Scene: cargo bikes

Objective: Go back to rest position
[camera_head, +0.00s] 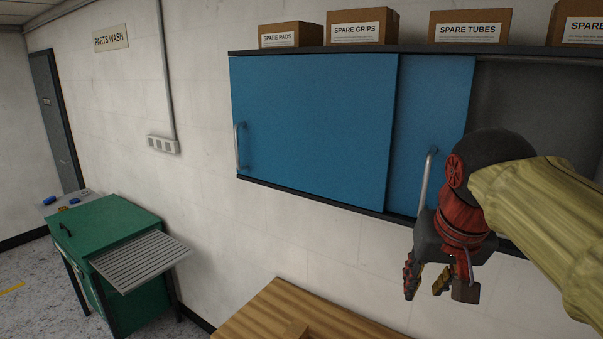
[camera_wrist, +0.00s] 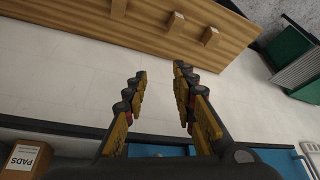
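My gripper (camera_head: 435,287) hangs at the right of the head view, in front of the blue cabinet's lower edge and beside a door handle (camera_head: 426,180). Its fingers point down. In the wrist view my gripper (camera_wrist: 160,73) has its two fingers apart, with only white wall showing between the tips. It holds nothing. The wall cabinet has two blue sliding doors (camera_head: 312,125), (camera_head: 440,110). At its right end a grey interior (camera_head: 530,110) shows, partly hidden by my arm.
Boxes stand on top of the cabinet: spare pads (camera_head: 291,35), spare grips (camera_head: 361,27), spare tubes (camera_head: 469,26). A wooden bench (camera_head: 300,312) is below. A green parts washer (camera_head: 103,228) stands at left. The floor (camera_head: 35,265) beside it is clear.

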